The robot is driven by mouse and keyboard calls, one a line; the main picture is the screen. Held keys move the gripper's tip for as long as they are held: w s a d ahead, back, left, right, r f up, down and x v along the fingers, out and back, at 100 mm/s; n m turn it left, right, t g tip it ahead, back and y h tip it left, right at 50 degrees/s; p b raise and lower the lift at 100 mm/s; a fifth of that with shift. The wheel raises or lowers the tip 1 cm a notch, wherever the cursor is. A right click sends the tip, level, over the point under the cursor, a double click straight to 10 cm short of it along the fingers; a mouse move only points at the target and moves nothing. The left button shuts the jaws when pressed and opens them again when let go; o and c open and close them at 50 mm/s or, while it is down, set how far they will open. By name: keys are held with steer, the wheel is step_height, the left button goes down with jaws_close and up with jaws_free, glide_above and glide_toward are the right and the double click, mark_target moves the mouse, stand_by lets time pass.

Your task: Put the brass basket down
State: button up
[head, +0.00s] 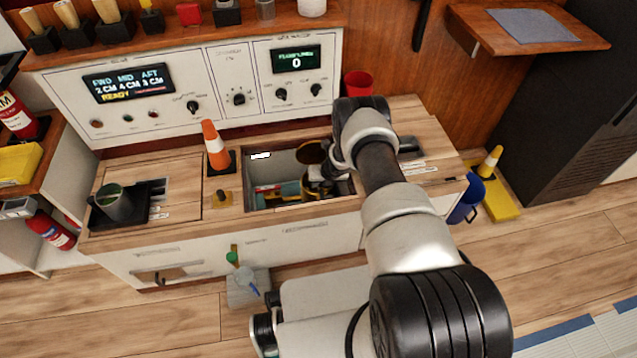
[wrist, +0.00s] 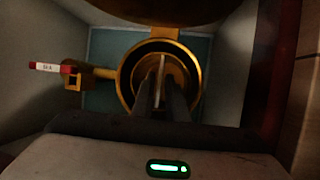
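The brass basket (wrist: 126,80) is a round, ring-like cup inside a recessed bin in the counter. It also shows in the head view (head: 318,187), partly hidden by my arm. A brass arm sticks out from its left side in the wrist view, by a red-and-white tag (wrist: 48,67). My gripper (wrist: 162,78) points down into the basket's round opening, its two dark fingers close together. A thin pale strip shows between them. Whether they grip part of the basket is too dark to tell.
A larger brass disc (head: 310,152) stands at the bin's back, close to my gripper. An orange cone (head: 215,146) stands left of the bin. A grey cup (head: 115,203) sits in a black holder farther left.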

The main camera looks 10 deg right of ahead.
steer(key=shift+o, duration=0.9)
